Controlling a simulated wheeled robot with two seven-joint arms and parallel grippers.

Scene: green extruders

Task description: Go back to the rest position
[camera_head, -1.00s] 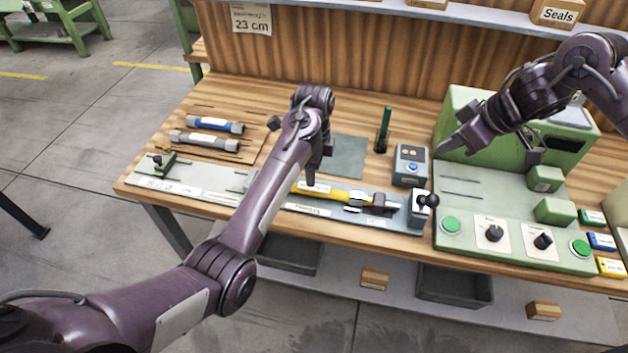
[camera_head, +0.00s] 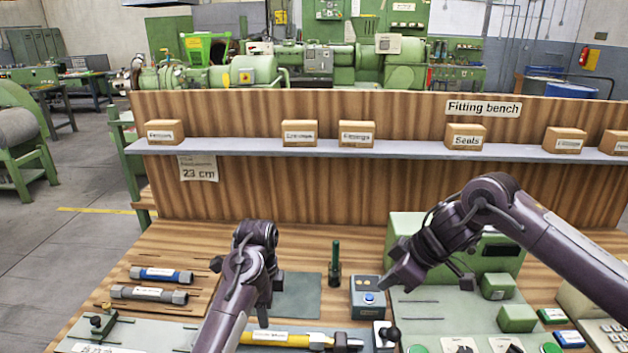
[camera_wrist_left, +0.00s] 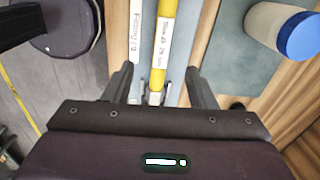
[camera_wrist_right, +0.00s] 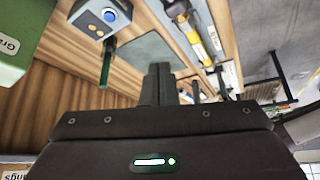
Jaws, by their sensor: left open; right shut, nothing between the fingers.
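My left gripper (camera_head: 264,314) hangs over the front of the bench, above the fixture that holds a yellow-sleeved hose (camera_head: 285,339). In the left wrist view its fingers (camera_wrist_left: 163,88) are apart, with the yellow hose (camera_wrist_left: 164,40) beyond them and nothing held. My right gripper (camera_head: 393,281) is above the green machine at the right, near the small grey box with a blue button (camera_head: 369,297). In the right wrist view its fingers (camera_wrist_right: 160,84) are together and empty. The hose's lower parts are partly hidden by my left arm in the head view.
A blue-sleeved hose (camera_head: 161,274) and a grey hose (camera_head: 148,294) lie at the left. A dark green post (camera_head: 335,264) stands mid-bench. A shelf (camera_head: 250,147) with several cartons runs along the back panel. The green machine (camera_head: 406,230) fills the right side.

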